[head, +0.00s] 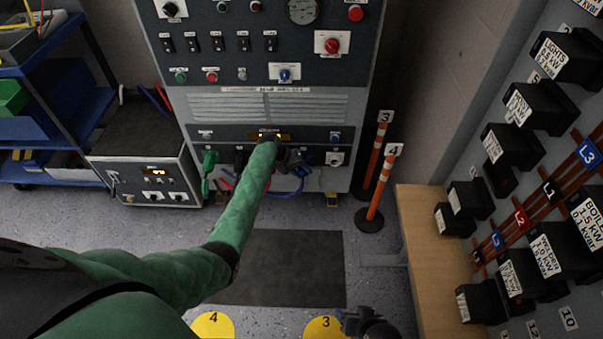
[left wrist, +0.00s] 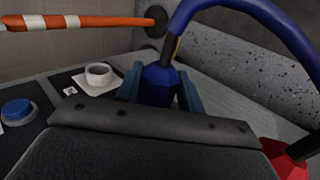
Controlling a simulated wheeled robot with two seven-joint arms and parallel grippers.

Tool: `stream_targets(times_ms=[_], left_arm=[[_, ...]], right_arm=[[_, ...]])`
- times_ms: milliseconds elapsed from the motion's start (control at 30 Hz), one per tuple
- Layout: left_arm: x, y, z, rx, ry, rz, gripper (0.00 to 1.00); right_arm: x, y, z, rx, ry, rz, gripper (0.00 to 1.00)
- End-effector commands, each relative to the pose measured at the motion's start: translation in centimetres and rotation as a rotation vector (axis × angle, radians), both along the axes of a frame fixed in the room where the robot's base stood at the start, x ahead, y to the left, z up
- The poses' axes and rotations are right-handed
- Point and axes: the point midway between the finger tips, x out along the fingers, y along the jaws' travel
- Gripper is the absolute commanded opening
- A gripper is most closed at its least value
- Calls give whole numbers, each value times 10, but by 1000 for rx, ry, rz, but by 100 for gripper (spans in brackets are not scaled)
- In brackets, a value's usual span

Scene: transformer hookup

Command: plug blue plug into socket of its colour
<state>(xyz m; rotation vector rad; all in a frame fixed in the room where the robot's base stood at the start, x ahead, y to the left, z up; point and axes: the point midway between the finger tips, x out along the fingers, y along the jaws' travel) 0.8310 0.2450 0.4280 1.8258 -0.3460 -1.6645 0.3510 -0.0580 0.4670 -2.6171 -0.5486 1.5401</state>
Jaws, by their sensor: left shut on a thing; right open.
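My left gripper (head: 297,159) is at the lower front of the grey control cabinet. In the left wrist view it is shut on the blue plug (left wrist: 160,84), and a thick blue cable (left wrist: 232,12) curves away from the plug. The plug also shows small at the gripper in the head view (head: 306,158). A round blue fitting (left wrist: 17,110) is on the panel at the left of the wrist view; I cannot tell whether it is a socket or a button. The plug is apart from it. My right gripper (head: 365,323) is open and empty near the bottom edge.
A white round fitting (left wrist: 98,75) on a plate is near the plug. A red plug (left wrist: 288,158) is at the wrist view's lower right. Striped posts (head: 379,187) stand right of the cabinet. A grey box (head: 150,178) stands left. A dark mat (head: 285,268) lies in front.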

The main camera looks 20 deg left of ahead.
Motion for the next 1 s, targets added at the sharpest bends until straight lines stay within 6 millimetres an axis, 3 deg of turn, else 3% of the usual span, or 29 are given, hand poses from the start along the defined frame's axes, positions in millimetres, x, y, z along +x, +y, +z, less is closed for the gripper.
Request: stream_targets(times_ms=[600,633,733,933,1000], left_arm=[[9,2,1,-1,-2,0,18],[9,2,1,-1,-2,0,42],[9,2,1,0,-1,0,62],[9,2,0,0,-1,1,63],[9,2,0,0,0,0,73]], right_arm=[[0,0,-4,0,0,0,66],[0,0,-4,0,0,0,66],[0,0,-4,0,0,0,66],[0,0,-4,0,0,0,66],[0,0,-4,0,0,0,66]])
